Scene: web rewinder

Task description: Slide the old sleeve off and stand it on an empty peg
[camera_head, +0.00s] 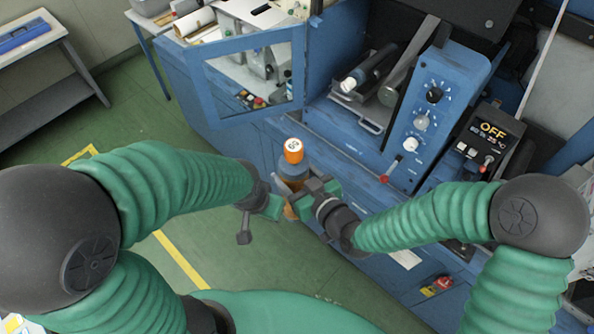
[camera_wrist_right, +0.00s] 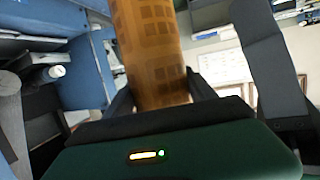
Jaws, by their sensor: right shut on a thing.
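The sleeve (camera_head: 293,151) stands roughly upright in front of the blue machine in the head view. It has an orange top with a pale end and a blue-grey band below. My right gripper (camera_head: 308,192) is shut on it. In the right wrist view the sleeve (camera_wrist_right: 150,50) is amber with a pattern of squares and rises between the fingers. My left gripper (camera_head: 272,207) is close beside the sleeve's lower part on the left; its fingers are partly hidden, and I cannot tell whether they touch it. I cannot make out an empty peg.
The blue machine (camera_head: 345,135) has a dark shaft with a white end (camera_head: 348,84) and a grey roller (camera_head: 410,65). A control panel (camera_head: 425,120) and a display reading OFF (camera_head: 492,130) are to the right. A framed blue door (camera_head: 250,80) stands behind the sleeve. Green floor (camera_head: 130,125) is open at left.

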